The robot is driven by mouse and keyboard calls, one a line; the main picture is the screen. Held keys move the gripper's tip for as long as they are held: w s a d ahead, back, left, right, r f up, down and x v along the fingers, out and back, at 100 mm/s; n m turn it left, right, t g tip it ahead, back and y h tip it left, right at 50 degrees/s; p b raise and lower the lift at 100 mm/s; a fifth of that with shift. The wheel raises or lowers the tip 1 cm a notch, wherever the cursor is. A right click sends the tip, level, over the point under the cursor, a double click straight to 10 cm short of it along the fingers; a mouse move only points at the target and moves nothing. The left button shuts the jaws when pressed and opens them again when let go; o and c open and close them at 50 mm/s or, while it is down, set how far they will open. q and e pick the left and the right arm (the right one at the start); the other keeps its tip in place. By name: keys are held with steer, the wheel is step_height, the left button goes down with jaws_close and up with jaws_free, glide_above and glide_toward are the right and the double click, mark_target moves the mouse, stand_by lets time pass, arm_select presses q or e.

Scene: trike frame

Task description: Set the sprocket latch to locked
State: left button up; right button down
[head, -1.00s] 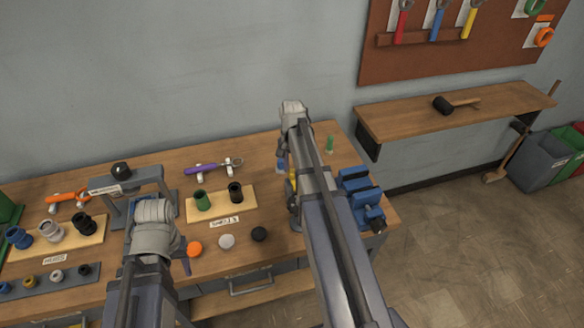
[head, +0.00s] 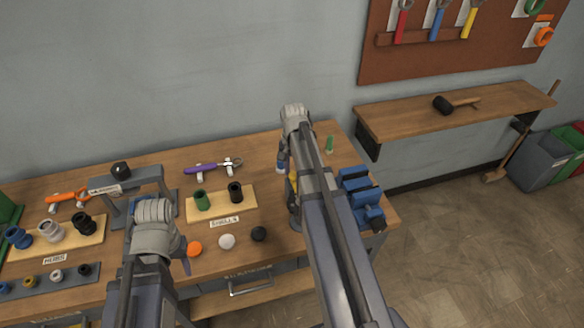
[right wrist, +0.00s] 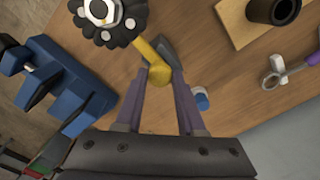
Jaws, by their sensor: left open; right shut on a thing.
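The yellow latch lever (right wrist: 146,52) shows in the right wrist view, beside the dark toothed sprocket (right wrist: 83,25) with a pale hub. My right gripper (right wrist: 160,68) is shut on the lever's rounded end. In the head view a bit of yellow (head: 292,187) shows at the edge of my right arm, which hides most of the sprocket and the gripper. The lever's locked or unlocked marks cannot be made out. My left gripper (head: 187,256) is open over the bench front, mostly hidden by its own wrist, away from the latch.
A blue vise (head: 358,190) stands right of my right arm; it is close at left in the right wrist view. A board with green and black cups (head: 248,208), purple-handled pliers (head: 205,168) and round caps (head: 227,241) lie between the arms. A green peg stands behind.

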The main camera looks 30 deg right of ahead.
mark_target(294, 175)
steer(key=c, duration=0.5)
jaws_free()
steer(key=shift+s, duration=0.2)
steer(key=shift+r, duration=0.1)
step_height(294, 175, up, 8)
steer(key=p, duration=0.8)
steer(key=shift+f, duration=0.2)
steer(key=s+a+f+n+b, duration=0.3)
steer(key=s+a+n, duration=0.2)
steer(key=a, duration=0.5)
steer(key=s+a+f+n+b, duration=0.3)
steer(key=s+a+n+b, duration=0.1)
steer(key=a, duration=0.6)
steer(key=s+a+f+n+h+b, duration=0.1)
steer(key=s+a+f+n+b, duration=0.2)
steer(key=a, duration=0.7)
steer(key=s+f+n, duration=0.1)
steer(key=s+n, duration=0.1)
steer(key=n, duration=0.1)
steer(key=shift+s+a, duration=0.2)
steer(key=shift+s, duration=0.1)
